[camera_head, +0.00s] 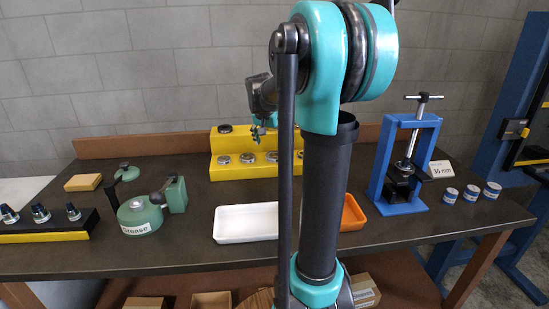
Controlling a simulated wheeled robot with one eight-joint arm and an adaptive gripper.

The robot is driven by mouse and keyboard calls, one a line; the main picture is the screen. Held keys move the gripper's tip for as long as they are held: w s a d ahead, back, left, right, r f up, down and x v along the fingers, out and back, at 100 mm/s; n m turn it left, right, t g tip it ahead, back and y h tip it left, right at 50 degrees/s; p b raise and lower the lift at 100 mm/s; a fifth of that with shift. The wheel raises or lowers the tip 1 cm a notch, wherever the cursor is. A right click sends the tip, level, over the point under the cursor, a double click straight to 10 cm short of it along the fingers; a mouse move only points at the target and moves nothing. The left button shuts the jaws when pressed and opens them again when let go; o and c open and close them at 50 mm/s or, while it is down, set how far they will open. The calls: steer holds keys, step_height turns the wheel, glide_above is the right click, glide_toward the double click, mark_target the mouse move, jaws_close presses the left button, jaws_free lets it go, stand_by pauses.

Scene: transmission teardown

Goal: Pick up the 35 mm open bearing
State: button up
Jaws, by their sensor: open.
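Several round metal bearings sit on a yellow two-step rack (218,173) at the back of the bench. One bearing (224,128) is on the upper step at the left. A lower row holds a left bearing (223,159), a second bearing (247,157) and a third bearing (271,156), with more partly behind my arm. I cannot tell which is the 35 mm open one; no size marks are readable. My gripper (259,136) is small in view, open, in front of or over the upper step. My arm hides the rack's right part.
A white tray (247,222) and an orange tray (353,214) lie in front. A blue press (403,165), a "30 mm" sign (442,169) and small blue-white cans (471,193) stand right. A green grease pot (139,216), a yellow block (83,182) and a tool holder (45,229) stand left.

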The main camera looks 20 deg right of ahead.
mark_target(274, 152)
steer(key=shift+x, duration=2.7)
steer(key=shift+s, duration=0.2)
steer(key=shift+c, duration=0.4)
steer(key=c, duration=1.4)
steer(key=shift+r, duration=0.2)
